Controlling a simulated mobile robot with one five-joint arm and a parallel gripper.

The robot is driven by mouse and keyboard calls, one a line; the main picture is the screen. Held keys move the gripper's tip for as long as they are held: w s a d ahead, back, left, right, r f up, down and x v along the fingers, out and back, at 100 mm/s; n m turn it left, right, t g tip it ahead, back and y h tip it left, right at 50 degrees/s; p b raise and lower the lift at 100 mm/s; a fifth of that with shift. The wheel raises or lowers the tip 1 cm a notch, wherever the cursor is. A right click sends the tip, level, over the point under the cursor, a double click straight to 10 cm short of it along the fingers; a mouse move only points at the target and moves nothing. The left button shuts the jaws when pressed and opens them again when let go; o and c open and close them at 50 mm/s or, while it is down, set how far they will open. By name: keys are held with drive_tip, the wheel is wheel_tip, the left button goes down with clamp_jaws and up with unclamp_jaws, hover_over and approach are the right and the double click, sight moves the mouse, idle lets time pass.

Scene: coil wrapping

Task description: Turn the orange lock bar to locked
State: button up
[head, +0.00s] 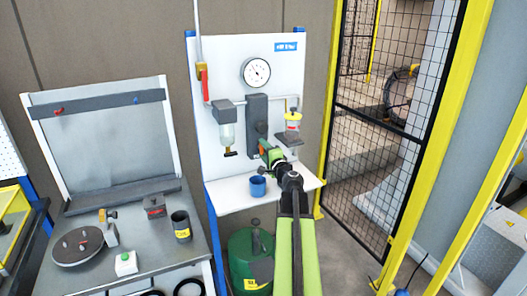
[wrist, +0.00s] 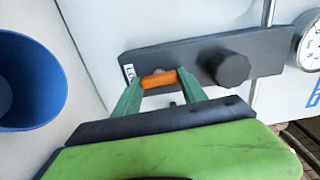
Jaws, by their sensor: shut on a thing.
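The orange lock bar (wrist: 158,80) sits at the labelled end of a dark grey plate (wrist: 275,50) on the white panel. In the wrist view it lies crosswise between the two green fingers of my gripper (wrist: 160,86), which is shut on it. The plate also carries a dark round knob (wrist: 232,68). In the head view the plate (head: 257,108) stands upright below the gauge, and my gripper (head: 270,153) is at its lower end. There my gripper and arm hide most of the bar.
A blue cup (head: 258,187) stands on the panel's shelf, left of my gripper; it is large in the wrist view (wrist: 28,85). A gauge (head: 257,72) is above. A green tank (head: 249,262) stands below.

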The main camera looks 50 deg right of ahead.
drive_tip(key=shift+s+m, duration=0.1)
drive_tip(key=shift+m, duration=0.2)
idle(0.4)
drive_tip(key=o, duration=1.4)
drive_tip(key=shift+c, duration=0.2)
